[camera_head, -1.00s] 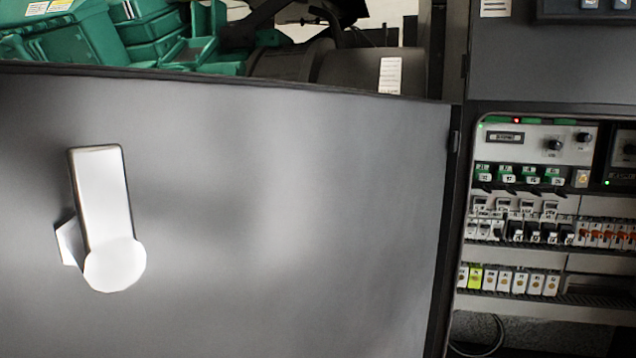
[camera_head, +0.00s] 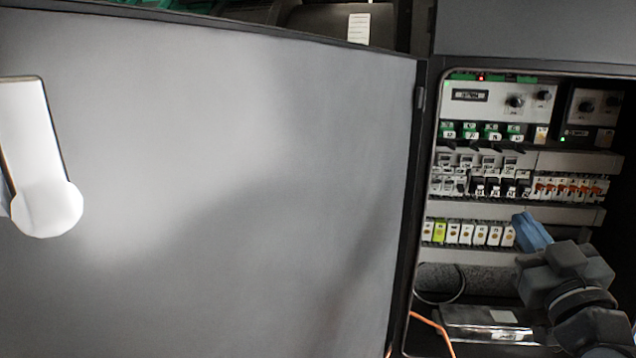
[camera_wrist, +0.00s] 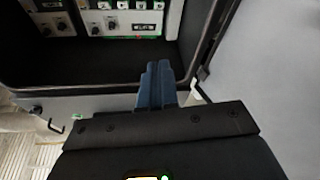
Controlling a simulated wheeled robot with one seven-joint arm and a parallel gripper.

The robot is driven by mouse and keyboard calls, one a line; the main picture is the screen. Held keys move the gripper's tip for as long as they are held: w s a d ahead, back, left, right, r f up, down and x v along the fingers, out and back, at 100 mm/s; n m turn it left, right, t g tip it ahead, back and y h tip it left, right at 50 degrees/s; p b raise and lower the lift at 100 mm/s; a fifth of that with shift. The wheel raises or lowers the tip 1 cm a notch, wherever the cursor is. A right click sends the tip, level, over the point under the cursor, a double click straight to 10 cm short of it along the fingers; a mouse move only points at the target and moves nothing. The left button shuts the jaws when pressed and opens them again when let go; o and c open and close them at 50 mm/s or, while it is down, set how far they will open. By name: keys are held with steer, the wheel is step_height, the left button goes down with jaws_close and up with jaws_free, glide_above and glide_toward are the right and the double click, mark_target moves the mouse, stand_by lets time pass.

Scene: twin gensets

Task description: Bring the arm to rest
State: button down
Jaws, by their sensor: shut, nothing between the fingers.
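My gripper (camera_head: 530,228) shows at the lower right of the head view, in front of the open cabinet's lower right part. Its blue fingers are together and hold nothing. In the wrist view the shut fingers (camera_wrist: 157,82) point toward the cabinet interior, with a dark empty area just ahead of them. My dark wrist and arm run down to the lower right corner of the head view. From these frames I cannot tell whether the fingers touch anything.
The open cabinet (camera_head: 615,215) holds rows of breakers and a control module (camera_head: 498,98). Its large grey door (camera_head: 230,180) with a white handle (camera_head: 45,205) swings out at the left. An orange cable (camera_head: 432,322) hangs at the bottom.

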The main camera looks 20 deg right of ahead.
steer(key=s+a+f+g+y, duration=0.2)
steer(key=s+a+f+y, duration=0.2)
steer(key=s+a+f, duration=0.9)
steer(key=s+a+f+n+g+y, duration=0.1)
steer(key=s+a+f+y, duration=0.1)
steer(key=s+a, duration=0.3)
steer(key=s+a+f+g+y, duration=0.1)
steer(key=s+a, duration=0.4)
steer(key=s, duration=0.6)
step_height(320, 180, down, 2)
steer(key=shift+s+f+n+g+y, duration=0.1)
steer(key=shift+s+n+g+y, duration=0.3)
steer(key=shift+y, duration=0.5)
steer(key=shift+a, duration=0.1)
